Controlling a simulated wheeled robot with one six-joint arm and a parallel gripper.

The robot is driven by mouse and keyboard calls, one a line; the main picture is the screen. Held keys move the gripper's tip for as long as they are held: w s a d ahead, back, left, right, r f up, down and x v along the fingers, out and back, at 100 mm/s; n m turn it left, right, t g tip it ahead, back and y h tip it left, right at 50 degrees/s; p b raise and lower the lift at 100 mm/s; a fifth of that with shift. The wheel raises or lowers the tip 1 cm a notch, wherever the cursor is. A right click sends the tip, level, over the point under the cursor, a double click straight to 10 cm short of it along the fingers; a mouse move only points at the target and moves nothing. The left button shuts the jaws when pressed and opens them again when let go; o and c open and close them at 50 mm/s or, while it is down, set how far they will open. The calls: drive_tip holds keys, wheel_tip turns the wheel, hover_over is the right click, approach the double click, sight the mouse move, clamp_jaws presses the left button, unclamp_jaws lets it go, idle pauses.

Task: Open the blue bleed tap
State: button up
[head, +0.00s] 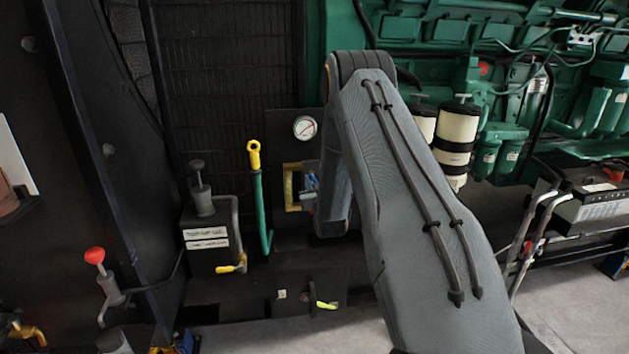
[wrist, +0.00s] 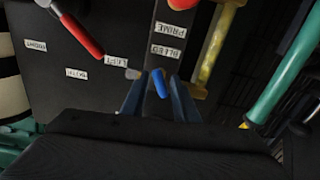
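The blue bleed tap (wrist: 158,82) shows in the wrist view as a short blue handle, near the upside-down label BLEED (wrist: 164,51) on a dark panel. My gripper (wrist: 154,90) is open, with one finger on each side of the blue handle. Dark gaps show between the handle and the fingers; I cannot tell the depth between them. In the head view a small bluish patch (head: 311,181) shows beside my arm; I cannot tell whether it is the tap or a fingertip. My arm hides most of that spot.
In the wrist view a red lever (wrist: 80,34) lies upper left, a yellow bar (wrist: 216,45) right of the fingers, and a green pipe (wrist: 283,78) farther right. In the head view a gauge (head: 305,127) and a yellow-topped green lever (head: 257,190) stand left of my arm.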

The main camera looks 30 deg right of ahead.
drive_tip(key=shift+w, duration=0.1)
clamp_jaws()
drive_tip(key=shift+f+m+b, duration=0.1)
drive_tip(key=shift+m+b, duration=0.2)
drive_tip(key=shift+b, duration=0.1)
unclamp_jaws()
